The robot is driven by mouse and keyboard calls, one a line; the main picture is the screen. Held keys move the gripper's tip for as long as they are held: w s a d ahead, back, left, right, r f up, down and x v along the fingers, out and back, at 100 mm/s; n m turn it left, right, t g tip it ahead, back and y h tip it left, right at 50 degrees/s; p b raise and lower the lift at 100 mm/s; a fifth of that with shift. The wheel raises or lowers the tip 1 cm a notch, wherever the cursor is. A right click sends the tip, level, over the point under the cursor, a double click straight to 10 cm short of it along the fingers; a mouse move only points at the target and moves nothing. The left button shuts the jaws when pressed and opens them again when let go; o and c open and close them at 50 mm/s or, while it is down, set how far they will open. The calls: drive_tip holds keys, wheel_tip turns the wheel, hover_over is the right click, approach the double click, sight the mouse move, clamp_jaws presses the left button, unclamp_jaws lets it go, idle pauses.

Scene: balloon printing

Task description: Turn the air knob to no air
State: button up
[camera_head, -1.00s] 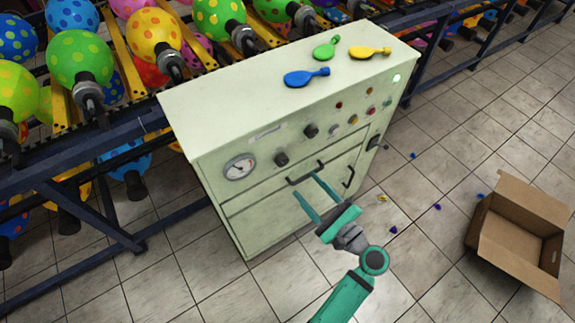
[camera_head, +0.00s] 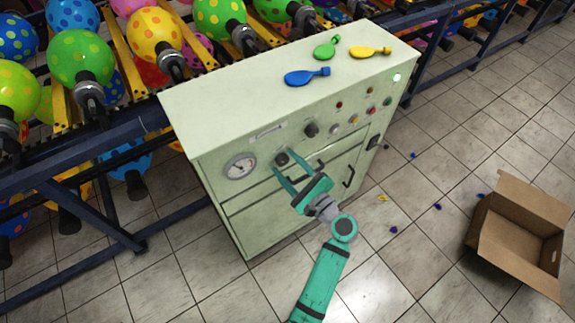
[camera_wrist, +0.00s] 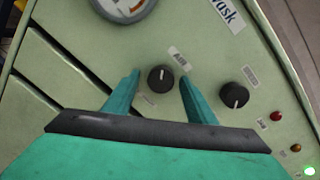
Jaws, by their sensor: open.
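The air knob (camera_wrist: 160,78) is a round black dial with a white pointer mark, under a label that reads AIR in the wrist view. In the head view the knob (camera_head: 282,158) sits on the cabinet front, right of the gauge. My gripper (camera_wrist: 160,82) is open in the wrist view, one finger on each side of the knob, with gaps showing on both sides. In the head view my gripper (camera_head: 290,160) is at the panel around this knob. Whether the fingers reach the panel face cannot be told.
A second black knob (camera_wrist: 234,95) is close to the right finger. A gauge (camera_head: 240,166) is to the left. Drawer handles (camera_head: 348,177) stick out below. A cardboard box (camera_head: 500,255) is on the floor at right.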

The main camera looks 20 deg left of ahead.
drive_tip(key=c, duration=1)
drive_tip(key=shift+c, duration=0.2)
drive_tip(key=shift+w+n, duration=0.15)
drive_tip(key=shift+n, duration=0.15)
